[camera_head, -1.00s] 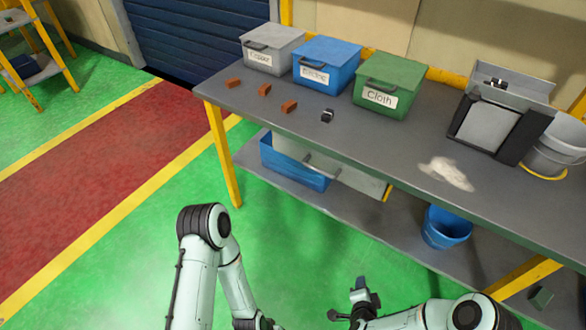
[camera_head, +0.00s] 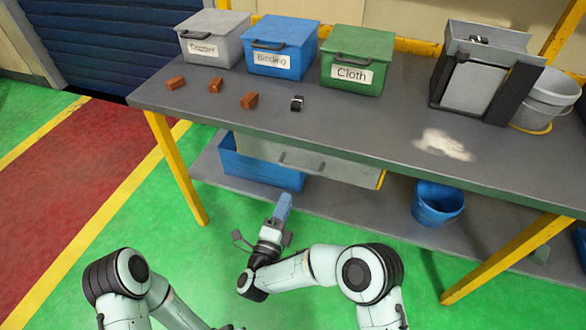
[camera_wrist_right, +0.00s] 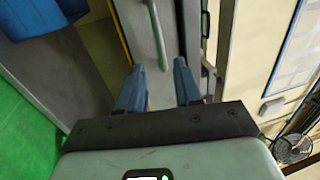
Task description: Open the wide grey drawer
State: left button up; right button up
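The wide grey drawer (camera_head: 345,170) hangs under the tabletop and looks shut. Its bar handle (camera_head: 302,163) is on the front face. My right gripper (camera_head: 284,208) is in front of and below the handle, pointing toward the drawer. In the right wrist view, its two blue fingers (camera_wrist_right: 158,88) are apart with nothing between them. The handle (camera_wrist_right: 158,35) lies ahead of the gap between the fingertips, apart from them, with the drawer front (camera_wrist_right: 136,22) behind it. My left arm shows at the lower left of the head view, but its gripper is not visible.
A blue bin (camera_head: 258,172) stands on the lower shelf left of the drawer, and a blue bucket (camera_head: 437,203) to the right. A yellow table leg (camera_head: 178,170) stands at the left. Lidded boxes, small brown blocks and a white patch are on the tabletop (camera_head: 350,115).

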aim_at(299, 169)
jog(key=b+x, duration=0.1)
jog(key=x, duration=1)
jog(key=shift+w+d+r, duration=0.1)
jog(key=shift+w+d, duration=0.1)
jog(key=shift+w, duration=0.15)
pick_arm(q)
jog(key=shift+w+a+f+t, duration=0.15)
jog(key=shift+w+a+f, duration=0.2)
jog(key=shift+w, duration=0.25)
jog(key=shift+w+a+f+t, duration=0.15)
jog(key=shift+w+a+f, duration=0.1)
jog(key=shift+w+f, duration=0.25)
jog(key=shift+r, duration=0.1)
pick_arm(e)
grip_shut()
